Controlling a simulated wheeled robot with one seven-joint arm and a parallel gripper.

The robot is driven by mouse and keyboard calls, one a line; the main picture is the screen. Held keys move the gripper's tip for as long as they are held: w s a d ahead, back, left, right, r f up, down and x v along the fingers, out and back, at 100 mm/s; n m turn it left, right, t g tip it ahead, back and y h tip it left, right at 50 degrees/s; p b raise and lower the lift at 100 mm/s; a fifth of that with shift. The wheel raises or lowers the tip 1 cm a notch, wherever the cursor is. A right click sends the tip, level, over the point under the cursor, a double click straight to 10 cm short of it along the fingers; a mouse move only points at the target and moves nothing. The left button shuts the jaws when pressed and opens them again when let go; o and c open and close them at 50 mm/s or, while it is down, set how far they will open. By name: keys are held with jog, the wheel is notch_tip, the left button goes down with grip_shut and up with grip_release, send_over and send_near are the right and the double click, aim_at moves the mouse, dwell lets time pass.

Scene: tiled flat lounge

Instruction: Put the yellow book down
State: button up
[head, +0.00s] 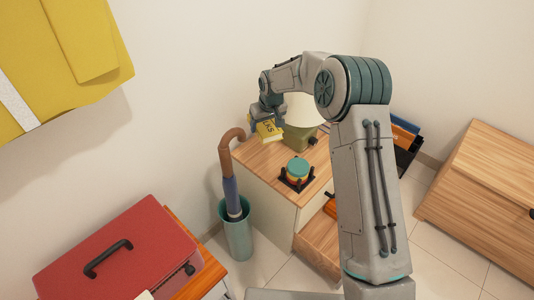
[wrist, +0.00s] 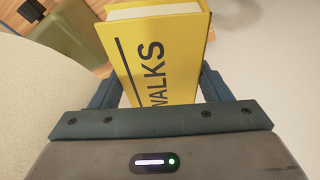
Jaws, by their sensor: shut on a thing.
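The yellow book (head: 268,128) is at my gripper, over the far left part of the wooden cabinet top (head: 262,158). In the wrist view the yellow book (wrist: 160,55) shows dark lettering reading "WALKS" and a pale page edge. My gripper (head: 268,115) is shut on the book; in the wrist view its two blue-grey fingers (wrist: 160,88) flank the book. I cannot tell whether the book touches the cabinet top.
An olive lamp base (head: 299,137) stands right of the book; its pale shade (head: 302,108) is close to my arm. A teal-topped round item (head: 297,168) sits nearer on the cabinet. An umbrella (head: 231,185) stands in a green holder (head: 238,236) at the left. A drawer (head: 318,246) is open below.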

aim_at(271, 132)
notch_tip(271, 132, down, 14)
jog(key=shift+b, duration=0.95)
jog(key=shift+f, duration=0.15)
jog(key=o, duration=1.1)
jog(key=shift+o, duration=0.2)
jog(key=p+v, duration=0.1)
jog(key=v, duration=1.1)
jog(key=shift+d+p, duration=0.1)
jog(key=shift+p, duration=0.3)
